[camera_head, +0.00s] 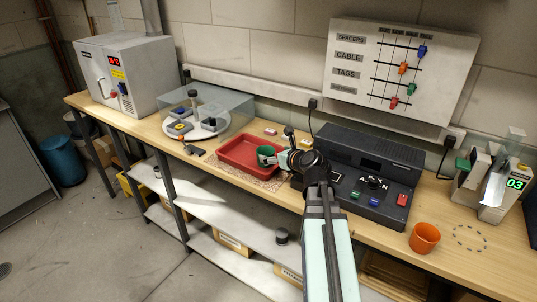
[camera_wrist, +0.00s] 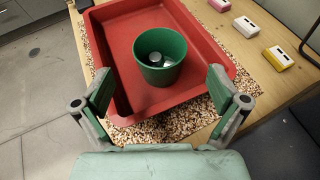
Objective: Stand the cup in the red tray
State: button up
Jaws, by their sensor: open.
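The red tray (camera_head: 228,157) lies on the bench on a speckled mat, and it fills the middle of the wrist view (camera_wrist: 113,45). A green cup (camera_head: 265,151) stands upright in the tray; in the wrist view the cup (camera_wrist: 160,72) has some small grey metallic things inside. My gripper (camera_head: 280,158) is at the tray's right end, beside the green cup. In the wrist view my gripper (camera_wrist: 160,92) is open, its green pads apart on either side, with gaps to the cup. An orange cup (camera_head: 424,238) stands upright on the bench at the right.
A dark console (camera_head: 365,175) stands right of the tray, close to my arm. A clear-covered turntable (camera_head: 210,110) is left of it. Small pink (camera_wrist: 245,26) and yellow (camera_wrist: 279,57) blocks lie behind the tray. A dashed ring (camera_head: 470,238) marks bare bench right of the orange cup.

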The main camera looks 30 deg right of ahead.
jog(key=v, duration=0.5)
jog(key=shift+s, duration=0.1)
